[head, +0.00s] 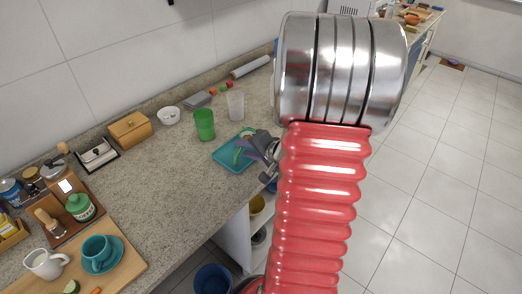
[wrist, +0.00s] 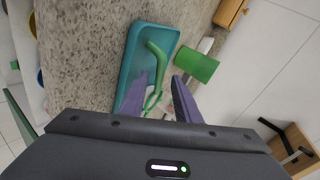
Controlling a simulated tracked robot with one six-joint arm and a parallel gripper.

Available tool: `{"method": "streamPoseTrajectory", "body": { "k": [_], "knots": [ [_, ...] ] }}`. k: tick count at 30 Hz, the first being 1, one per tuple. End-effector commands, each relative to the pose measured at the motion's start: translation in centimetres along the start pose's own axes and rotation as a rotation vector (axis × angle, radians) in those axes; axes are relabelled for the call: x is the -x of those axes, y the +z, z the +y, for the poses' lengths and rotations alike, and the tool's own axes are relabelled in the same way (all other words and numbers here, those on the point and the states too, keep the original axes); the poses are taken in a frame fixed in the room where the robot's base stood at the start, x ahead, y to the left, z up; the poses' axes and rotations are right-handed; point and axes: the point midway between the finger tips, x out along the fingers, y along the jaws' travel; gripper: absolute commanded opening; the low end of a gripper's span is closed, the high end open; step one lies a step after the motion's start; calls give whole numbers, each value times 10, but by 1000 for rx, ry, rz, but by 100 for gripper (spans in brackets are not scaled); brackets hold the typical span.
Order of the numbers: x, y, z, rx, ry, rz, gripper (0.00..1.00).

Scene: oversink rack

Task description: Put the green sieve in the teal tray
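The teal tray (head: 226,163) lies on the counter near its front edge; it also shows in the wrist view (wrist: 136,47). The sieve's lower part is hidden by my gripper. I cannot tell whether the sieve fully touches the tray floor.
A green cup (head: 204,125) and a clear cup (head: 235,106) stand behind the tray. A white bowl (head: 168,115), a wooden box (head: 130,131) and a grey block (head: 197,100) are further back. A teal cup (head: 98,252) is at the front left. The counter left of the tray is clear.

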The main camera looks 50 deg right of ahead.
Motion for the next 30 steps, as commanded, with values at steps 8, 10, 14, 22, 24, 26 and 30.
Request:
{"method": "streamPoseTrajectory", "body": {
  "k": [8, 10, 14, 22, 24, 26, 30],
  "knots": [
    [36, -1, 0, 1, -1, 4, 30],
    [46, -1, -1, 2, -1, 4, 30],
    [63, -1, 0, 1, 0, 5, 30],
    [96, -1, 0, 1, -1, 3, 30],
    [101, -1, 0, 0, -1, 3, 30],
    [104, 0, 0, 0, 0, 2, 30],
    [107, 0, 0, 1, 1, 0, 30]
  ]
}}
